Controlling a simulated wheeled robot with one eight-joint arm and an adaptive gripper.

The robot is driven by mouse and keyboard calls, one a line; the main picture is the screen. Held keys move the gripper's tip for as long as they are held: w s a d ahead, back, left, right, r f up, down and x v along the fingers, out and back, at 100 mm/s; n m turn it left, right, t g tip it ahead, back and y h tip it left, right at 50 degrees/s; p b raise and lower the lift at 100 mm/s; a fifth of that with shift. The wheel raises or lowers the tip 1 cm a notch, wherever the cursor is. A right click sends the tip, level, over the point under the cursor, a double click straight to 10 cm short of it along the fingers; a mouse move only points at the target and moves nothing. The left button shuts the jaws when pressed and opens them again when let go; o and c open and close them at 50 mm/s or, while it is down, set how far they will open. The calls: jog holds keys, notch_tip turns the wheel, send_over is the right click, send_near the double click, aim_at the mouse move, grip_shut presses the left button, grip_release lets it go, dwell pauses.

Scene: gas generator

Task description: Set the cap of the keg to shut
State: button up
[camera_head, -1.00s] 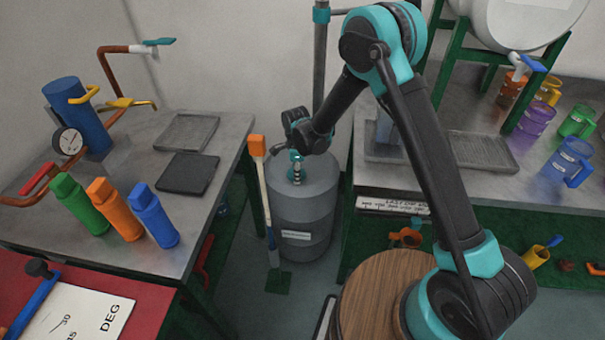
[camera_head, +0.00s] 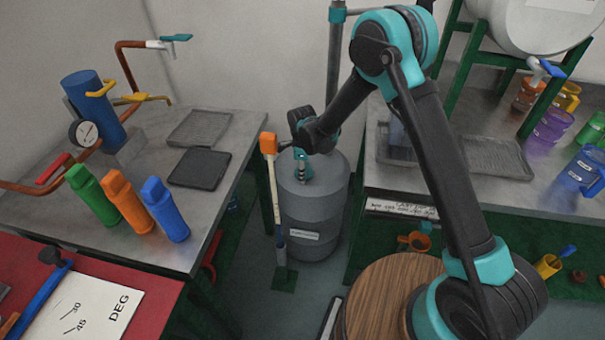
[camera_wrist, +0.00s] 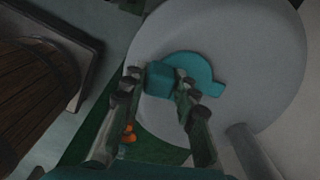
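The keg (camera_head: 312,205) is a grey drum standing on the floor between the two benches. In the wrist view its round grey top (camera_wrist: 245,35) fills the upper right. Its cap is a teal disc (camera_wrist: 205,68) with a tab at the right and a raised teal block (camera_wrist: 160,78). My gripper (camera_wrist: 158,84) is above the cap, its fingers apart on either side of the block. The gaps to the block look small, and contact is unclear. In the head view my gripper (camera_head: 302,163) is at the keg's top and hides most of the cap.
A pole tool with an orange top (camera_head: 268,143) stands just left of the keg. The left bench (camera_head: 215,130) and the right bench (camera_head: 385,185) flank it closely. A wooden barrel (camera_head: 385,285) stands in front on the right. A pipe (camera_wrist: 250,150) rises beside the keg's top.

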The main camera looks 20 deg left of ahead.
jog(key=o, duration=0.4)
jog(key=shift+a, duration=0.1)
notch_tip(320, 180, up, 12)
dwell(0.5)
dwell(0.3)
